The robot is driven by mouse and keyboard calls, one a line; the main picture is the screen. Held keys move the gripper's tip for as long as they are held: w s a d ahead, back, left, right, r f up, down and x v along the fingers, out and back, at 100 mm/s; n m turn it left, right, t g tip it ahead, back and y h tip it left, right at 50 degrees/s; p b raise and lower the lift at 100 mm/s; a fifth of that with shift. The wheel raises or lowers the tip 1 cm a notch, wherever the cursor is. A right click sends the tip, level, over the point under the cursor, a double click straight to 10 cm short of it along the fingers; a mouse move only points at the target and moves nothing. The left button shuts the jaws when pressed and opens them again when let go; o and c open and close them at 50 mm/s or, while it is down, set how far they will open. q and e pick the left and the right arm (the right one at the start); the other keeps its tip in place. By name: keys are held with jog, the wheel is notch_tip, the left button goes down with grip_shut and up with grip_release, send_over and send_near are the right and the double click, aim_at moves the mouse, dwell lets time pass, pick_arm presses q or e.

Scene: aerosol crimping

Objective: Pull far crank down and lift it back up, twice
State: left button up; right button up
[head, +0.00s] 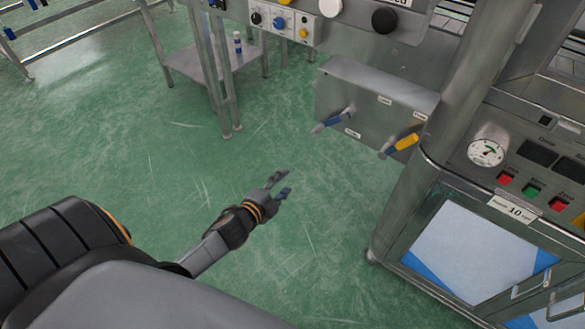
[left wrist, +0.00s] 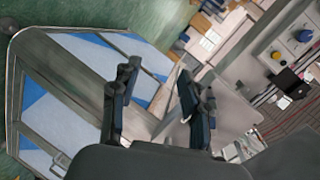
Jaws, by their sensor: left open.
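Two cranks stick out from a grey metal box (head: 355,103) on the machine. The blue-handled crank (head: 333,121) is the farther one in the head view, at the left of the box. The yellow-handled crank (head: 402,143) is nearer, at the right. Both handles slant. My left gripper (head: 280,186) is open and empty over the green floor, below and left of the blue crank and apart from it. Its two fingers also show spread apart in the left wrist view (left wrist: 157,90), with nothing between them. I cannot make out the cranks there. My right gripper is not in view.
A cabinet with a pressure gauge (head: 485,152) and coloured buttons stands at the right, beside a thick metal post (head: 440,120). A low metal shelf (head: 205,65) holding a small bottle (head: 238,42) stands behind. The floor around my left gripper is clear.

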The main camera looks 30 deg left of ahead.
aim_at(312, 135)
pick_arm(q)
notch_tip(312, 135, up, 12)
jog(key=w+d+r+m+t+h+b, duration=0.1)
jog(key=w+d+m+t+h+b, duration=0.1)
jog(key=d+m+t, duration=0.15)
jog(key=shift+m, duration=0.45)
jog(key=w, duration=0.5)
jog(key=w+b, duration=0.1)
jog(key=w, duration=0.1)
jog(key=shift+w+a+f, duration=0.15)
jog(key=shift+a+f, duration=0.1)
jog(key=shift+f, duration=0.1)
jog(key=shift+w, duration=0.6)
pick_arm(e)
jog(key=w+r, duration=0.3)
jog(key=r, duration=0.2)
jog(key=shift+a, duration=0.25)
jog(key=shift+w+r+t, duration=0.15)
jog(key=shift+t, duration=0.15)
pick_arm(q)
grip_shut()
